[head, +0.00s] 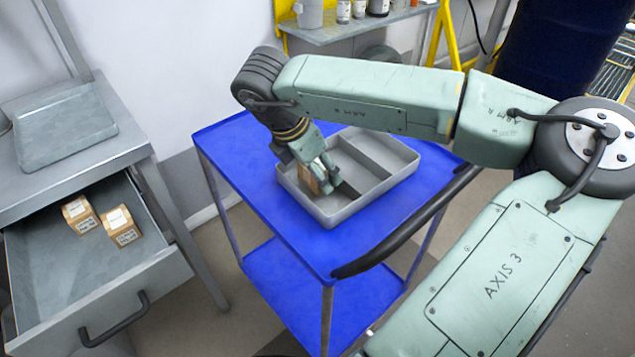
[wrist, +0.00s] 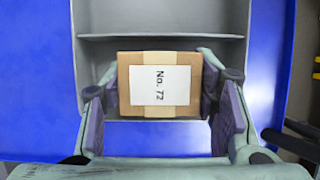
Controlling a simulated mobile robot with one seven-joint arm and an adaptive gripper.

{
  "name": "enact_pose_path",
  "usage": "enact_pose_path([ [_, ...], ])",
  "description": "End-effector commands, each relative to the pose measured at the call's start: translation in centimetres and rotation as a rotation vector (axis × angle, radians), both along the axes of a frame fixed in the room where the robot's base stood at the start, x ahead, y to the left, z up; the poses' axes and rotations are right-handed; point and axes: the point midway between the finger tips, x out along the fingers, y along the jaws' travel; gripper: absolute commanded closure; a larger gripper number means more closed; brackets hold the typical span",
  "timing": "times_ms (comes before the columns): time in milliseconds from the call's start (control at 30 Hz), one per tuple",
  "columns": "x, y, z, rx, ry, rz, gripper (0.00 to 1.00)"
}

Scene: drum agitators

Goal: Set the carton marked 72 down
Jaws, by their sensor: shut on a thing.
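The carton marked 72 (wrist: 160,84) is a small brown box with a white label reading "No. 72" in the wrist view. My gripper (head: 325,180) is shut on it, with a finger on each side of the carton, also seen in the wrist view (wrist: 160,95). In the head view the carton (head: 309,182) shows partly behind my fingers, inside or just over the near-left part of a grey divided tray (head: 345,213). I cannot tell whether the carton touches the tray floor.
The tray stands on a blue cart (head: 230,150) with a lower shelf. At left, an open grey drawer (head: 60,265) holds two cartons (head: 78,214) (head: 119,225). A shelf with jars (head: 360,25) is behind. The tray's right compartment (head: 375,150) looks empty.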

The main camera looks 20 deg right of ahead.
Motion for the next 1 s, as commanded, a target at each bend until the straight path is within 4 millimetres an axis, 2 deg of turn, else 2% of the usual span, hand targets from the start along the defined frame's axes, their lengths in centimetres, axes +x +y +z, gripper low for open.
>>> enact_pose_path([
  [200,0.0,0.0,-3.1,0.002,0.001,0.001,0.79],
  [667,0.0,0.0,-3.6,0.0,-0.001,0.0,0.79],
  [700,0.0,0.0,-3.5,0.0,-0.001,0.0,0.45],
  [1000,0.0,0.0,-3.5,0.001,-0.001,0.0,0.27],
])
